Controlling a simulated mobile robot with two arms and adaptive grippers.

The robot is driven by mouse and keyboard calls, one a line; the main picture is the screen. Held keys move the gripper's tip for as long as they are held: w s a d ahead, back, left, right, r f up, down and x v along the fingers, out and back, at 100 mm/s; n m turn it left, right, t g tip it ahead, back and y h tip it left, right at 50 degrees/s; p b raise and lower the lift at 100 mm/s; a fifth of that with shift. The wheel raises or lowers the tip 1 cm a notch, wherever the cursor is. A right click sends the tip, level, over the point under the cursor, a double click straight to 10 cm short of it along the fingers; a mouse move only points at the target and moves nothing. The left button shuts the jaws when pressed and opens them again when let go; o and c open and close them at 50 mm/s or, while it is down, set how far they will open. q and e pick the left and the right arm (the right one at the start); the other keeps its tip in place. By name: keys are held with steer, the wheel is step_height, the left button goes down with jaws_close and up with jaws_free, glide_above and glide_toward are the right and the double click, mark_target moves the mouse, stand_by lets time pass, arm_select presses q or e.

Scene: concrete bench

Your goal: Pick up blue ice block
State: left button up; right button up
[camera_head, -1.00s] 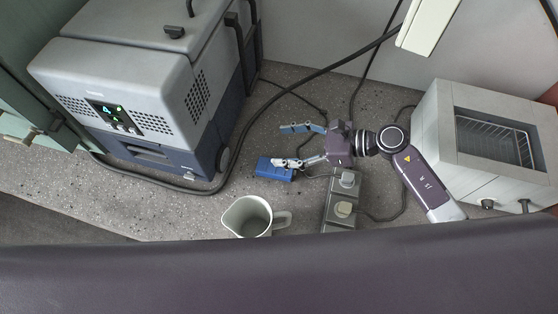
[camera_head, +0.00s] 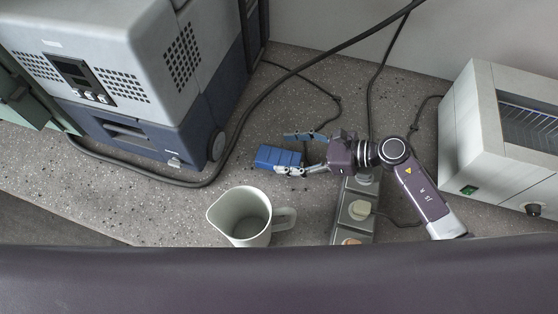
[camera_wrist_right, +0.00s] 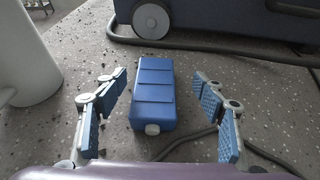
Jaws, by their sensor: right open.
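The blue ice block (camera_head: 278,156) lies on the speckled bench, and it also shows in the right wrist view (camera_wrist_right: 153,92) with a white cap facing me. My right gripper (camera_head: 292,153) is open, with its fingertips near the block's right end in the head view. In the right wrist view the open gripper (camera_wrist_right: 163,112) has one blue-padded finger on each side of the block, with a gap on both sides. The block appears centred a little beyond the fingers and untouched. My left gripper is not in view.
A white jug (camera_head: 243,218) stands in front of the block. A grey-blue cooler unit (camera_head: 165,75) is at the left, with a black cable (camera_head: 270,97) beside it. A grey socket strip (camera_head: 352,215) lies below my right wrist, and a white oven-like box (camera_head: 490,150) stands at the right.

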mark_target(263, 153)
steer(key=x, duration=0.2)
steer(key=p+x, duration=0.1)
steer(key=x, duration=0.2)
steer(key=shift+s+a+r+p, duration=0.15)
steer(key=shift+a+r+p, duration=0.15)
steer(key=shift+a, duration=0.3)
steer(key=shift+a+f, duration=0.25)
steer(key=shift+a, duration=0.05)
steer(key=c, duration=1.4)
